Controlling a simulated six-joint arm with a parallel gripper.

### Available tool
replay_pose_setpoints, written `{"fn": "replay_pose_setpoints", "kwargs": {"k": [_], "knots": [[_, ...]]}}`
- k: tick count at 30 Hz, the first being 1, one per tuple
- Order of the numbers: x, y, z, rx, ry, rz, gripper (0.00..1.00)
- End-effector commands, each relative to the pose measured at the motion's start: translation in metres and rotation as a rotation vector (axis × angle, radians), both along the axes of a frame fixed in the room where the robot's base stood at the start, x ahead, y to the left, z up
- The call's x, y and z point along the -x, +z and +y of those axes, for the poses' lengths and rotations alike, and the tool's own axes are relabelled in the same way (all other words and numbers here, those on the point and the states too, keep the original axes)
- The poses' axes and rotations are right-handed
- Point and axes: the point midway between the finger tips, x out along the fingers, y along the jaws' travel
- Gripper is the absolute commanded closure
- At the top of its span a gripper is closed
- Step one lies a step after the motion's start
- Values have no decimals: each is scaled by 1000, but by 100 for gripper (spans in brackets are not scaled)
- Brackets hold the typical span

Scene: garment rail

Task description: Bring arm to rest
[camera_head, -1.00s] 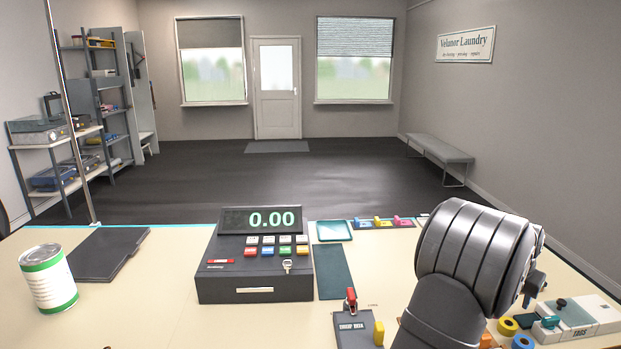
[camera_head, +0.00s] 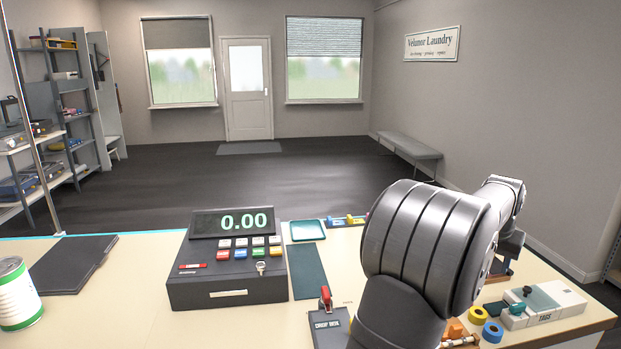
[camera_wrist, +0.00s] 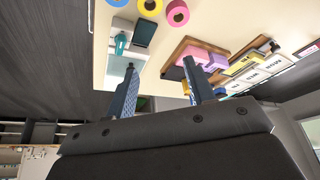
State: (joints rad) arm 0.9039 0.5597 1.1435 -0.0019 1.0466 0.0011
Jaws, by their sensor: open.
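My arm rises from the front edge of the counter (camera_head: 130,315) at the right in the head view. Its big grey elbow covers part of the counter, and the forearm reaches away to the right. In the wrist view my gripper (camera_wrist: 160,63) has its two dark fingers well apart with nothing between them. Below them lie the counter's pale top and a wooden block with pink pieces (camera_wrist: 209,60). I cannot tell the height of the fingertips above the counter. In the head view the gripper is mostly hidden behind the arm.
Tape rolls (camera_head: 493,332) and a white tag box (camera_head: 545,305) lie at the right.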

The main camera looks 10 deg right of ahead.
Motion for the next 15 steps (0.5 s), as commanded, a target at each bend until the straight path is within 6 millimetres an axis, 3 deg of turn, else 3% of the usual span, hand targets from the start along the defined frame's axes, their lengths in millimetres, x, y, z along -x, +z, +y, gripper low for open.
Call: {"fn": "replay_pose_setpoints", "kwargs": {"k": [15], "knots": [[-78,0,72,-2,129,1,51]]}}
